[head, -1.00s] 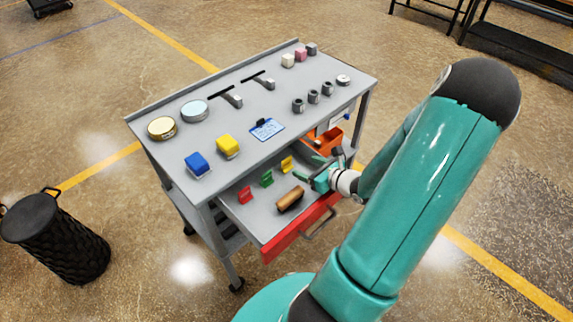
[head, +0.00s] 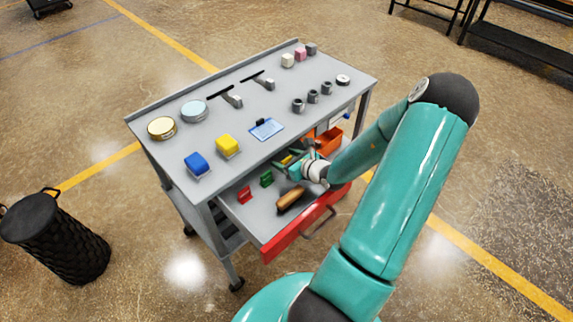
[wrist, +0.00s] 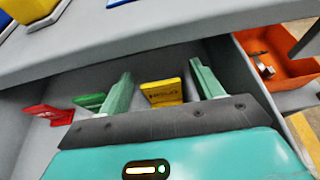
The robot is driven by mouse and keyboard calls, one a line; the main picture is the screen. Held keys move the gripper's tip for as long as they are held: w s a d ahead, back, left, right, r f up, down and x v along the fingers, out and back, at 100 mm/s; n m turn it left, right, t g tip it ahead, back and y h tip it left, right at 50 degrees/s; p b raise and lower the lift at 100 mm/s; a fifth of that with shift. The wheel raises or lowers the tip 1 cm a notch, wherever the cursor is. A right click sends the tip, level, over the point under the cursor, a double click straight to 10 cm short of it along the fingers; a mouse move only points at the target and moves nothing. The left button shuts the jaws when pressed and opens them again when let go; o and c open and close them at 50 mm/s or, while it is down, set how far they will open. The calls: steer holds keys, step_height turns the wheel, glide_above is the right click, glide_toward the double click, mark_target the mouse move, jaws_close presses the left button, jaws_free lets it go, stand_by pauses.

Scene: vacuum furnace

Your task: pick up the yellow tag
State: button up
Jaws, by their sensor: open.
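The yellow tag (wrist: 162,92) stands in the open drawer, between the two green fingers of my gripper (wrist: 162,90) in the wrist view. The fingers are apart, with a gap on each side of the tag, so my gripper is open and empty. In the head view the yellow tag (head: 286,160) is mostly hidden behind my gripper (head: 284,162). A green tag (head: 266,179) and a red tag (head: 245,195) stand in a row to its left. The green tag (wrist: 90,101) is partly covered by the left finger in the wrist view.
The drawer (head: 262,222) has a red front. A brown cylindrical object (head: 290,199) lies in it near the tags. An orange bin (head: 329,141) is to the right. The tabletop (head: 215,125) overhangs the drawer's back and carries several blocks, tins and handles.

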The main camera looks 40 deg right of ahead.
steer(key=c, duration=1)
steer(key=shift+r, duration=0.15)
steer(key=shift+c, duration=0.2)
